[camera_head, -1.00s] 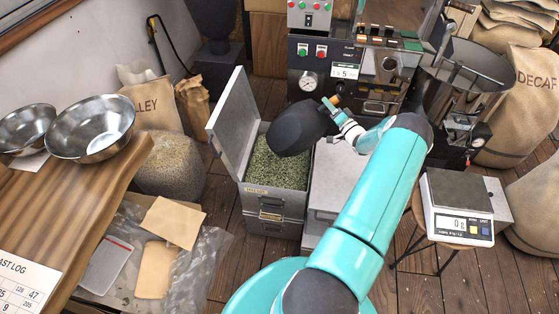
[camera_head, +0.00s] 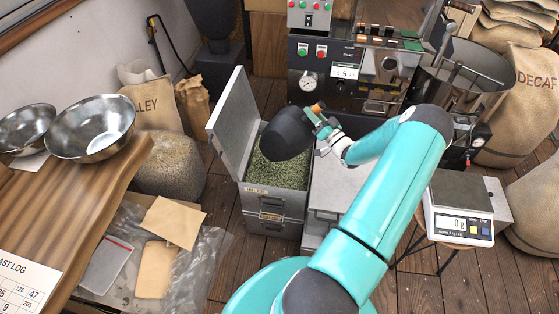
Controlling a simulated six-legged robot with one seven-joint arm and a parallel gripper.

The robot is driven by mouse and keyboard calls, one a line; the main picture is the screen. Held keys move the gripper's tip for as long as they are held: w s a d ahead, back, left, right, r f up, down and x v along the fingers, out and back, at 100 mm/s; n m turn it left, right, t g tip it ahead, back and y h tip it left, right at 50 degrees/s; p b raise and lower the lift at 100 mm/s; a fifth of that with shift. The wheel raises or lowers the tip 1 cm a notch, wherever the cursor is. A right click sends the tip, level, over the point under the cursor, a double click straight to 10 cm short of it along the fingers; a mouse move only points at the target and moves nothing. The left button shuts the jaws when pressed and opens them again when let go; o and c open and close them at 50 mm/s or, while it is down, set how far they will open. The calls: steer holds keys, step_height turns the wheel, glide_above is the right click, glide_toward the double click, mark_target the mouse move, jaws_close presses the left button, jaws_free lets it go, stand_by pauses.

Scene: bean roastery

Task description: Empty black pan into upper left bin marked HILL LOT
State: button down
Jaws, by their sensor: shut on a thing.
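My gripper (camera_head: 322,120) is shut on the handle of the black pan (camera_head: 286,135). The pan is tilted, its dark underside toward me, above the open upper left bin (camera_head: 276,210). Greenish beans (camera_head: 275,174) fill much of that bin. Its grey lid (camera_head: 234,110) stands raised at the left. A small label shows on the bin's front, too small to read surely. The pan's inside is hidden, so I cannot tell whether beans are still in it.
A closed bin top (camera_head: 330,190) is right of the open bin. The roaster (camera_head: 345,75) stands behind. A scale (camera_head: 458,205) on a stool is at the right. Metal bowls (camera_head: 90,128) sit on the wooden table (camera_head: 60,205) at the left.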

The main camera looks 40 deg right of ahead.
mark_target(288, 138)
steer(key=s+a+f+n+g+y+b, duration=0.1)
steer(key=s+a+f+n+y, duration=0.15)
steer(key=a+n, duration=0.55)
steer(key=s+a+f+n+y+b, duration=0.1)
steer(key=a+f+n+y, duration=0.25)
steer(key=a, duration=0.95)
steer(key=s+a+f+n+g+y+b, duration=0.15)
steer(key=a+f+n, duration=0.25)
steer(key=a+n, duration=0.45)
steer(key=a+f+n+g+y+b, duration=0.1)
steer(key=a+f+n, duration=0.4)
steer(key=a+f, duration=0.5)
steer(key=shift+s+n+g+y+b, duration=0.35)
steer(key=shift+s+y+b, duration=0.1)
steer(key=shift+y+b, duration=0.1)
steer(key=shift+a+r, duration=0.1)
